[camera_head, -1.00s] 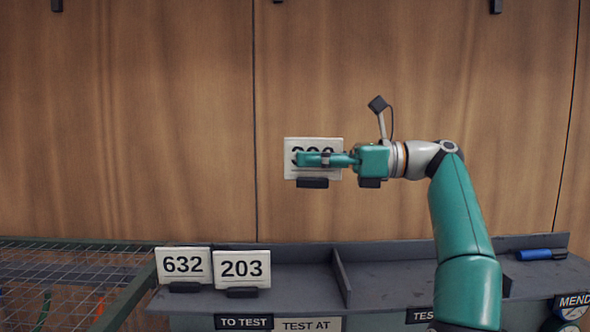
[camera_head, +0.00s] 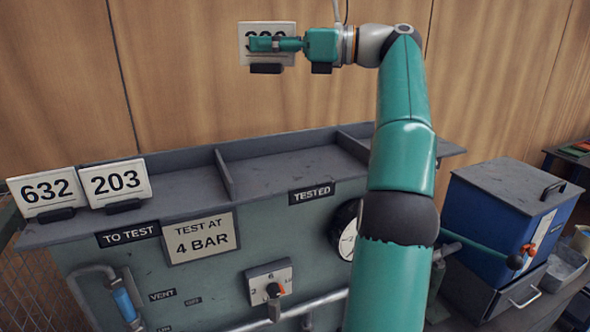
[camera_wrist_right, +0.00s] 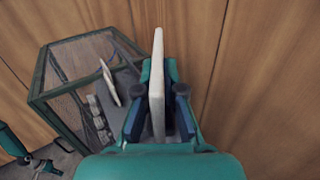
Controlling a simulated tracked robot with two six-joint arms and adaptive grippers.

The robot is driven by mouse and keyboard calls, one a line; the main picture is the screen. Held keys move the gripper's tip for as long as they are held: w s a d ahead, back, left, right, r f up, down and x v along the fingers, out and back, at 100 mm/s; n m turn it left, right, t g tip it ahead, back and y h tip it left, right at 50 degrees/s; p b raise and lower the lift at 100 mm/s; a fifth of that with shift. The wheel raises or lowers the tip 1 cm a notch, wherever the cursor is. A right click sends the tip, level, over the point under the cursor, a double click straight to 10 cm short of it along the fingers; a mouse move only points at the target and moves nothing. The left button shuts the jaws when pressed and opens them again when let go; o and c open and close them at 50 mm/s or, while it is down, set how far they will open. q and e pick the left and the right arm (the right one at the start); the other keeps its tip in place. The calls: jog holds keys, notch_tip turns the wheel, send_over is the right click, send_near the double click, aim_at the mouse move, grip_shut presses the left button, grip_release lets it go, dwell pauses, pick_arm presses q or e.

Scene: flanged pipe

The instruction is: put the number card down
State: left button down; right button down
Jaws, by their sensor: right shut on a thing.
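My right gripper (camera_head: 268,44) is shut on a white number card (camera_head: 252,57) with a dark foot, holding it upright in the air before the wooden wall. My fingers cover most of its number, so I cannot read it. In the right wrist view the card (camera_wrist_right: 158,85) stands edge-on between the fingers. Card 632 (camera_head: 47,190) and card 203 (camera_head: 115,182) stand side by side on the left part of the grey shelf (camera_head: 280,172), above the TO TEST label (camera_head: 128,233).
Dividers split the shelf, one at its middle (camera_head: 223,173), one further right (camera_head: 354,146). The section between them, above the TESTED label (camera_head: 312,192), looks empty. My right arm hides part of the shelf's right end. A blue box (camera_head: 510,212) stands at right.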

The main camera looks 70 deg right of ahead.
jog(key=s+d+m+h, duration=0.2)
jog(key=s+d+h, duration=0.1)
jog(key=s, duration=0.1)
jog(key=b, duration=0.6)
send_over(298, 171)
notch_tip(298, 171, down, 8)
jog(key=shift+h, duration=0.4)
notch_tip(298, 171, down, 7)
jog(key=shift+b, duration=0.9)
jog(key=shift+f+b, duration=0.45)
jog(key=shift+f, duration=1.9)
jog(key=shift+f, duration=0.1)
jog(key=c, duration=1.3)
grip_release()
jog(key=shift+s+d, duration=0.1)
jog(key=shift+s, duration=0.05)
